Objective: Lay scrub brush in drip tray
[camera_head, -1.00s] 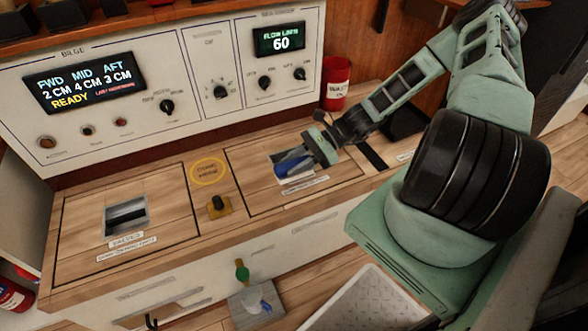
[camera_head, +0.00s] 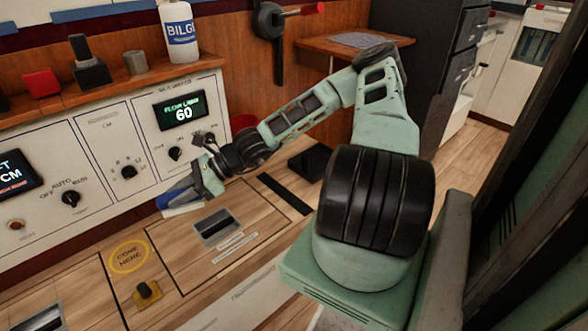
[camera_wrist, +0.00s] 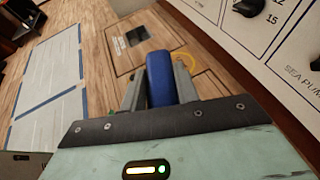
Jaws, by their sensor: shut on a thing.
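My gripper (camera_head: 190,196) is shut on the blue scrub brush (camera_head: 176,201), held above the wooden counter in front of the white control panel. A pale underside shows below the blue part in the head view. In the wrist view, the blue brush (camera_wrist: 160,78) sits between the two fingers (camera_wrist: 158,85). A flat black tray-like thing (camera_head: 310,163) lies on the counter right of my gripper. It may be the drip tray, but I cannot tell for sure.
The counter has a square recess (camera_head: 217,227) and a yellow-based knob (camera_head: 147,292). The control panel (camera_head: 100,150) stands close behind the brush. A red can (camera_head: 243,122) is partly hidden behind my arm. A white bottle (camera_head: 180,32) stands on the shelf above.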

